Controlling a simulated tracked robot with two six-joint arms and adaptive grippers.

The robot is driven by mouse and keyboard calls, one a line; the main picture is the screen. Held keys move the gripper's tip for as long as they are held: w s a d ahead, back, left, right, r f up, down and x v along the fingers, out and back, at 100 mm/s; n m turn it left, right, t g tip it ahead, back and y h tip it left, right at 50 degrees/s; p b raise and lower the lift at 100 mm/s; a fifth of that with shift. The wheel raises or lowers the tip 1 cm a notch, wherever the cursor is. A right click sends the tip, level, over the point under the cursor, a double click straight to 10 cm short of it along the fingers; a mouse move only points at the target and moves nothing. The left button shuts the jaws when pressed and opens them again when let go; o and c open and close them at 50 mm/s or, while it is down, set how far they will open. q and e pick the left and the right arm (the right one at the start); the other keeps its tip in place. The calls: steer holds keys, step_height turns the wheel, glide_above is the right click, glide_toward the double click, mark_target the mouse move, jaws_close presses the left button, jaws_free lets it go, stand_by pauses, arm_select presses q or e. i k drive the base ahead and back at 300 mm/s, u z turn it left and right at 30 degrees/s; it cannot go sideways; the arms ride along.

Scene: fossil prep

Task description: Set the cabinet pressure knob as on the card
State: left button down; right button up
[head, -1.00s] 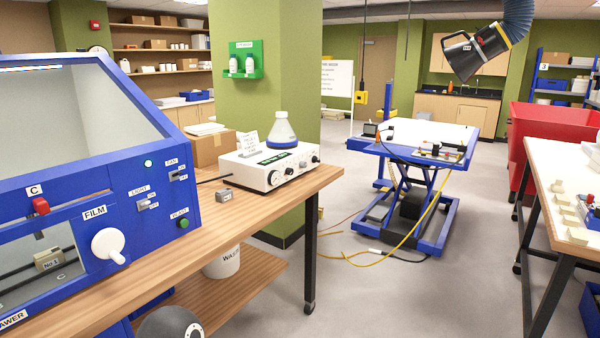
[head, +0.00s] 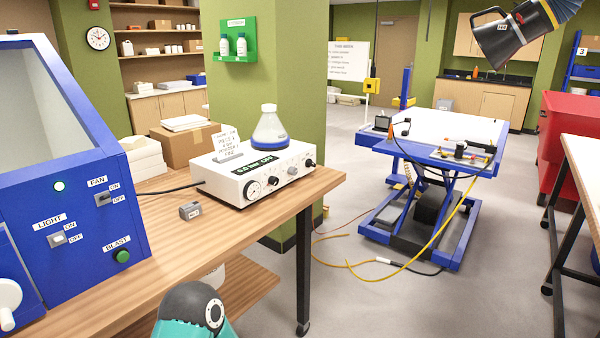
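The white control unit (head: 225,186) stands on the wooden bench, to the right of the blue cabinet (head: 85,200). Its green display reads about "0.0 bar OFF". A round gauge (head: 252,191) sits at the left of its front, with a dark knob (head: 273,181) beside it and another dark knob (head: 309,162) at the right end. I cannot read which knob is for pressure. A white card (head: 227,146) with handwriting stands on top of the unit, its text too small to read surely. Neither gripper is in view; only part of my own arm shows at the bottom.
A conical flask (head: 269,130) with a blue base stands on the unit. A small grey block (head: 190,211) lies on the bench (head: 160,250) before it. The cabinet has fan and light switches and a green blast button (head: 123,256).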

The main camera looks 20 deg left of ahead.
mark_target(272, 180)
steer(key=z, duration=0.05)
steer(key=i, duration=1.5)
steer(key=u, duration=1.95)
